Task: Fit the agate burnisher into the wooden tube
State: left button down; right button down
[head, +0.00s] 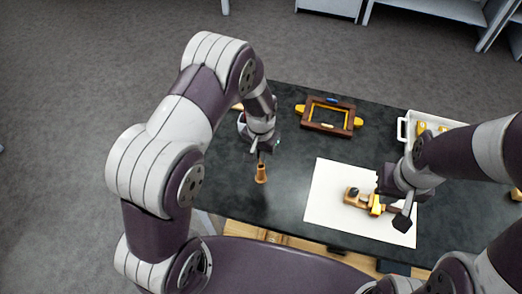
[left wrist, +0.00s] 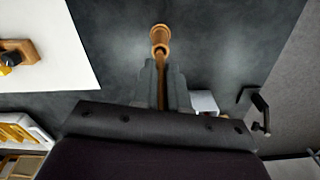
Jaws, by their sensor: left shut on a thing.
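The wooden tube (head: 261,174) stands on the dark tabletop, left of the white sheet, in the head view. It also shows just beyond my fingertips in the left wrist view (left wrist: 160,36). My left gripper (head: 262,152) is above the tube, shut on the agate burnisher. The burnisher shows as a thin brown shaft between the fingers in the left wrist view (left wrist: 161,88), pointing at the tube. Its far end meets the tube's outline; I cannot tell whether it is inside. My right gripper (head: 385,193) is over the white sheet; its jaw state is unclear.
A wooden block with a black knob and yellow part (head: 360,200) lies on the white sheet (head: 325,205) beside my right gripper. A brown frame with yellow ends (head: 328,116) lies at the back. A white tray with yellow items (head: 403,128) is at the back right.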

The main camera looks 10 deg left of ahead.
pick_arm(q)
jog(key=shift+f, duration=0.35)
jog(key=shift+a+f+b, duration=0.1)
jog(key=shift+f+b, duration=0.2)
jog(key=shift+b, duration=0.1)
jog(key=c, duration=1.2)
grip_release()
jog(key=shift+o, duration=0.2)
jog(key=shift+r, duration=0.1)
jog(key=shift+r+p, duration=0.3)
notch_tip(320, 180, up, 13)
jog(key=b, duration=0.3)
jog(key=s+a+n+t, duration=0.1)
jog(key=s+a+n, duration=0.35)
jog(key=s, duration=0.95)
jog(key=shift+m, duration=0.85)
jog(key=f+b, duration=0.2)
jog(key=b, duration=0.1)
jog(key=a+f+b, duration=0.1)
jog(key=f+b, duration=0.2)
jog(key=shift+w+a+f, duration=0.1)
